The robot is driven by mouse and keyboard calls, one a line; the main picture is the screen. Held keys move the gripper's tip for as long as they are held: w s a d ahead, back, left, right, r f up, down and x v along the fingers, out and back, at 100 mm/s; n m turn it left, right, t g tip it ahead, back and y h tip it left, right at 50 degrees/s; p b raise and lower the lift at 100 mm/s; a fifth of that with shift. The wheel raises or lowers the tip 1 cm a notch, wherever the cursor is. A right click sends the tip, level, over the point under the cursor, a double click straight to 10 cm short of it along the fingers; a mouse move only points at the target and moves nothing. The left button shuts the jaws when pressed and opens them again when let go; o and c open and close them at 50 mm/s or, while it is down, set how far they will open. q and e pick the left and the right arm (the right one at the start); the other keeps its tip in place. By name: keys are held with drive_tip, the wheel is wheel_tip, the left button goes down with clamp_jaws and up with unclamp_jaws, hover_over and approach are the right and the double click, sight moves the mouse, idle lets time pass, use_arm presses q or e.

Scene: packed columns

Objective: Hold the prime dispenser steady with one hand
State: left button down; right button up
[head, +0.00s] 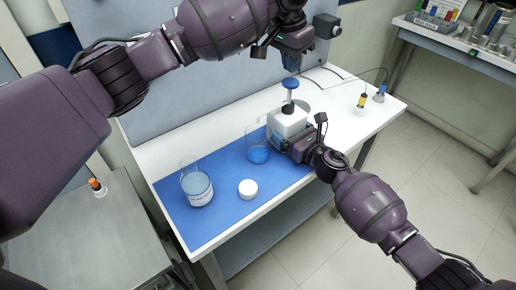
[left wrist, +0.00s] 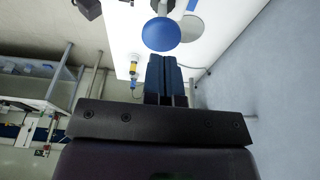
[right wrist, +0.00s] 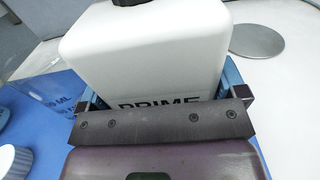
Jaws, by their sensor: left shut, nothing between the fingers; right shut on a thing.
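The prime dispenser (head: 287,122) is a white bottle with a black collar and a blue pump knob (head: 290,83). It stands upright at the back right corner of the blue mat. My right gripper (head: 282,142) is shut on its body. In the right wrist view the white body (right wrist: 150,50), lettered PRIME, sits between the blue fingers (right wrist: 165,95). My left gripper (head: 291,62) is shut and empty above the pump knob. In the left wrist view the closed blue fingers (left wrist: 166,75) point toward the blue knob (left wrist: 161,34).
A grey disc (right wrist: 257,41) lies beside the dispenser. Small yellow (head: 361,102) and blue (head: 379,93) items stand at the table's right end.

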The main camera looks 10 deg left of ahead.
sight(290, 81)
use_arm(q)
drive_tip(key=shift+r, duration=2.2)
use_arm(e)
drive_tip(key=o, duration=0.8)
drive_tip(key=shift+c, duration=0.2)
